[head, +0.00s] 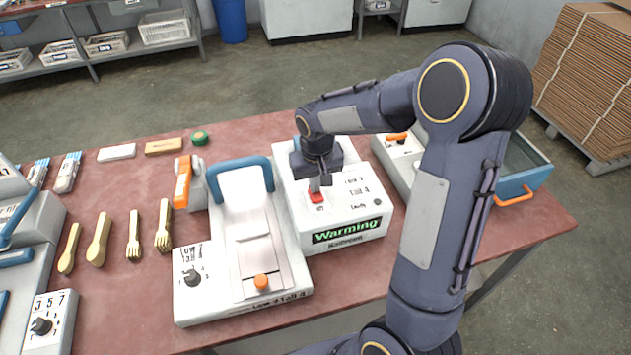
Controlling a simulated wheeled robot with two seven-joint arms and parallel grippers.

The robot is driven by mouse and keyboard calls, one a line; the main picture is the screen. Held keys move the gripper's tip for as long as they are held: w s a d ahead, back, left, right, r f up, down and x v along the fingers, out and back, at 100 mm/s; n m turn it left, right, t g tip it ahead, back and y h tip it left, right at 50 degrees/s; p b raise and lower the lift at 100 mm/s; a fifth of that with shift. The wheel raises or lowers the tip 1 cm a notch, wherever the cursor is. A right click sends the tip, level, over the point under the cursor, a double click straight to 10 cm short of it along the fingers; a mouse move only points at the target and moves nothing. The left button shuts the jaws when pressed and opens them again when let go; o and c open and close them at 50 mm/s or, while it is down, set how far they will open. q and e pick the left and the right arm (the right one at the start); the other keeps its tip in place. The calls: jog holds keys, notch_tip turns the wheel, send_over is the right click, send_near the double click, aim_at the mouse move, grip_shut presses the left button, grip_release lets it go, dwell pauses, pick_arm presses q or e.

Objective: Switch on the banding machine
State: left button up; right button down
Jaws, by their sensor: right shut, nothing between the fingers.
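The banding machine is not clearly labelled in view; a white box-shaped machine (350,215) stands right of centre on the table. Its front display (347,231) glows green and reads "Warming". A red switch (317,197) sits on its top face, at the left. My right gripper (316,187) is shut and empty, pointing down right at the red switch. It seems to touch the switch, but I cannot tell for sure. My right arm covers part of the machine's back. My left gripper is not in view.
A white press with a blue handle (240,167) and orange knob stands close left. Wooden spoons and forks (98,238) lie further left. Another white machine with a blue tray (523,184) stands right, partly behind my arm. The table (130,290) has free room at front left.

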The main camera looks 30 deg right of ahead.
aim_at(318, 198)
jog(key=shift+s+a+f, duration=0.15)
jog(key=shift+s+a, duration=0.05)
jog(key=shift+s, duration=0.7)
jog(key=shift+w+r, duration=0.1)
jog(key=shift+r, duration=0.35)
jog(key=r+p, duration=0.2)
jog(key=r, duration=0.1)
jog(key=r+p, duration=0.1)
jog(key=shift+s+r, duration=0.15)
jog(key=shift+s, duration=0.15)
notch_tip(318, 198, up, 9)
jog(key=s+b, duration=0.1)
jog(key=shift+a, duration=0.15)
jog(key=shift+s, duration=0.1)
